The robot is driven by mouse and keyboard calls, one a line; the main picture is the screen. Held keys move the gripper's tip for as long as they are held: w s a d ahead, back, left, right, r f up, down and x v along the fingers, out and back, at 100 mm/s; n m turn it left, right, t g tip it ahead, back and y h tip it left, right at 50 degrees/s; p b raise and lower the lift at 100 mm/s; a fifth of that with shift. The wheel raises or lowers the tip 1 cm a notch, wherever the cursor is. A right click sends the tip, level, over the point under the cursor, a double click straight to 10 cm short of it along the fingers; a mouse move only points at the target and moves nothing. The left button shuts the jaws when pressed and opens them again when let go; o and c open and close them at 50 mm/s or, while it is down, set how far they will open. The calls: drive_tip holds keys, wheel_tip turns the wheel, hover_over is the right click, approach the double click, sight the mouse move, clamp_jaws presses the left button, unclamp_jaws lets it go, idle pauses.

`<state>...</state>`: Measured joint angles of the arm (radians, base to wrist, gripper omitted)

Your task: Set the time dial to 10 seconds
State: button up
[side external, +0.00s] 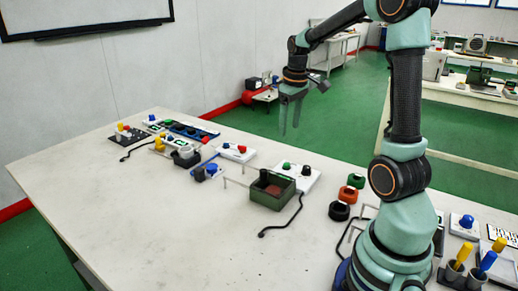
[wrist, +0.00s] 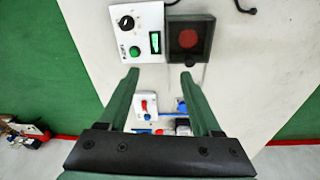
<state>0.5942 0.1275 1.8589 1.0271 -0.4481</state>
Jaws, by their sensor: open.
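The time dial appears to be a black knob (wrist: 126,22) on a white control box (wrist: 147,14), above a green button (wrist: 135,51) and beside a small lit display (wrist: 154,42). Its pointer setting and the display digits are too small to read. In the side external view the white box (side external: 312,181) stands on the table with the dark knob (side external: 306,170) on top. My gripper (side external: 290,130) is open, empty and pointing down, well above the table. In the wrist view the gripper (wrist: 160,75) has its fingers apart, and the dial lies beyond the left fingertip.
A dark green open mould box (side external: 272,192) with a red inside sits against the control box. Another box (side external: 237,152) with red and blue knobs stands farther back. Black, orange and green rings (side external: 340,211) lie to the right. The table's front left (side external: 150,210) is clear.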

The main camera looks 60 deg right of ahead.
drive_tip(key=g, duration=0.1)
approach(307, 167)
drive_tip(key=shift+m+y, duration=0.3)
drive_tip(key=shift+y, duration=0.1)
drive_tip(key=f, duration=0.8)
drive_tip(key=shift+w+d+f, duration=0.15)
drive_tip(key=shift+d+f, duration=0.2)
drive_tip(key=shift+f, duration=0.05)
clamp_jaws()
